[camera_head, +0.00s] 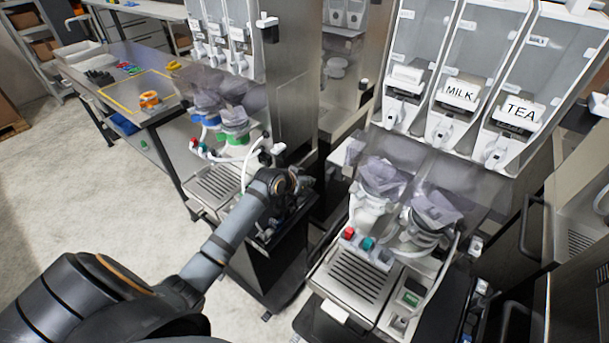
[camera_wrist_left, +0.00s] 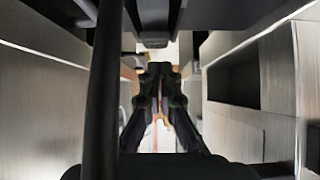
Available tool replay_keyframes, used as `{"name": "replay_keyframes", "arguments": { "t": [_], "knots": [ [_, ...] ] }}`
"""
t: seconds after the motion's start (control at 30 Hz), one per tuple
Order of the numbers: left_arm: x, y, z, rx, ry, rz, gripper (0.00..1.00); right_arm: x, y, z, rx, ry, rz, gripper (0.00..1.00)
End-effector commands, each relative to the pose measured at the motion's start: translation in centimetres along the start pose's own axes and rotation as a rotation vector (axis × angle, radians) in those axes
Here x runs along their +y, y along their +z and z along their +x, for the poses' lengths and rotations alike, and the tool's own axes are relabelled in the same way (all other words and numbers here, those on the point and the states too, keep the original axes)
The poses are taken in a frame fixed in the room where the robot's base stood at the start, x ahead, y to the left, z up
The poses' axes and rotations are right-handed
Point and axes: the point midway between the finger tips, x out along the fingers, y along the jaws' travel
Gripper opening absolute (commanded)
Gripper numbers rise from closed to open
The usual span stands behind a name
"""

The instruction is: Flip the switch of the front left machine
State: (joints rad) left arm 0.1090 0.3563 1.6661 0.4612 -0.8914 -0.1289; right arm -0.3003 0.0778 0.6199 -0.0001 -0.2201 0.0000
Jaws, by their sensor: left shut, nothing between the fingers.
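The left dispenser machine (camera_head: 228,140) stands left of centre in the head view, with a metal drip tray (camera_head: 213,188) and red and teal knobs at its front. A small pale fitting (camera_head: 265,157) is on its right side; I cannot tell for certain whether it is the switch. My left arm reaches across the machine's lower right part. My left gripper (camera_head: 304,181) points into the gap right of this machine. In the left wrist view the dark fingers (camera_wrist_left: 160,72) are together and empty, between two panel walls. No switch is clear there. My right gripper is out of view.
Another machine (camera_head: 360,278) with MILK and TEA labels stands on the right, close to the gap. A metal table (camera_head: 122,62) with an orange tape roll (camera_head: 149,99) is at the upper left. Pale floor (camera_head: 90,190) at the left is open.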

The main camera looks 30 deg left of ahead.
Motion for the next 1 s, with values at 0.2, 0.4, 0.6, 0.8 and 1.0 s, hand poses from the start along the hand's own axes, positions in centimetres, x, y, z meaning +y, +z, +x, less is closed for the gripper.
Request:
{"name": "replay_keyframes", "arguments": {
  "t": [0.2, 0.4, 0.6, 0.8, 1.0],
  "knots": [
    [-0.6, -3.2, -2.9, 0.001, -0.007, 0.001, 0.0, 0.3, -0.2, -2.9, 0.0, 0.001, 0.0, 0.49],
    [-0.6, -4.3, -7.4, 0.001, -0.008, 0.006, 0.0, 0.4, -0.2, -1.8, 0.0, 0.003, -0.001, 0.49],
    [-0.5, -5.2, -10.4, 0.001, -0.007, 0.002, 0.0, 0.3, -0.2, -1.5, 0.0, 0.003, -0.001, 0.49],
    [-0.4, -5.4, -11.3, 0.0, -0.003, -0.004, 0.0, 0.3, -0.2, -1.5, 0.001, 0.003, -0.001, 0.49],
    [-0.4, -5.5, -11.3, 0.0, -0.003, -0.004, 0.0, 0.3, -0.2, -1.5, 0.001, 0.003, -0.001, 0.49]
  ]
}}
